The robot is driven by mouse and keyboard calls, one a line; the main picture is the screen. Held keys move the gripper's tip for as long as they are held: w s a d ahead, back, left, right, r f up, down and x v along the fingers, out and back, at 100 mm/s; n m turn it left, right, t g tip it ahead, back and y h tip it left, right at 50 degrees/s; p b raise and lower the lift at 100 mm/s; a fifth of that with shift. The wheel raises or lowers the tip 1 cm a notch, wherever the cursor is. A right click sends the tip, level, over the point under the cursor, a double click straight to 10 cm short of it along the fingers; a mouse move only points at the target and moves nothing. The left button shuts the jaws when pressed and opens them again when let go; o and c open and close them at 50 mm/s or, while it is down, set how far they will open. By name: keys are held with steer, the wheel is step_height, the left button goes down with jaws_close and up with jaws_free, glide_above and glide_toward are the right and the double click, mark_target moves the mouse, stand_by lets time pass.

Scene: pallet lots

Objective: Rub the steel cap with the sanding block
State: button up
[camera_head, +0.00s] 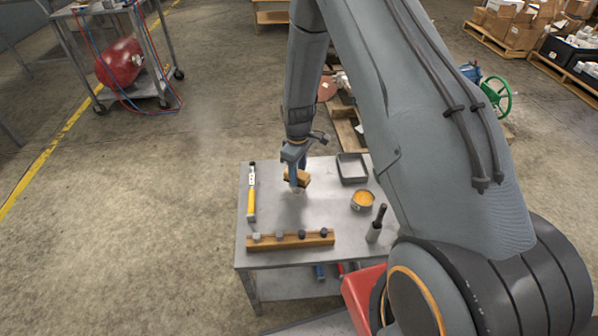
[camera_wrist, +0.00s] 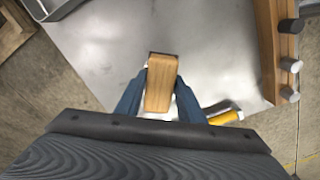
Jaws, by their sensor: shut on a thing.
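My gripper (camera_head: 296,180) is shut on the sanding block (camera_head: 298,177), a tan wooden-looking block, and holds it over the steel table (camera_head: 300,213). In the wrist view the block (camera_wrist: 160,80) sits between the two blue-grey fingers (camera_wrist: 160,98). A wooden rail (camera_head: 290,241) at the table's near edge carries several small round caps. The leftmost one is the palest grey, likely the steel cap (camera_head: 256,237); the others look darker.
A yellow-handled tool (camera_head: 251,200) lies along the table's left side. A grey tray (camera_head: 352,168), an open tin with orange contents (camera_head: 362,200) and a dark-handled tool (camera_head: 376,224) stand at the right. The table middle is clear. A cart (camera_head: 120,60) stands farther off.

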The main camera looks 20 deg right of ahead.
steer(key=shift+s+a, duration=0.25)
steer(key=shift+a, duration=0.05)
steer(key=shift+w+d, duration=0.1)
steer(key=shift+w+d, duration=0.55)
stand_by(0.4)
steer(key=shift+r+p, duration=1.55)
steer(key=shift+r, duration=1.45)
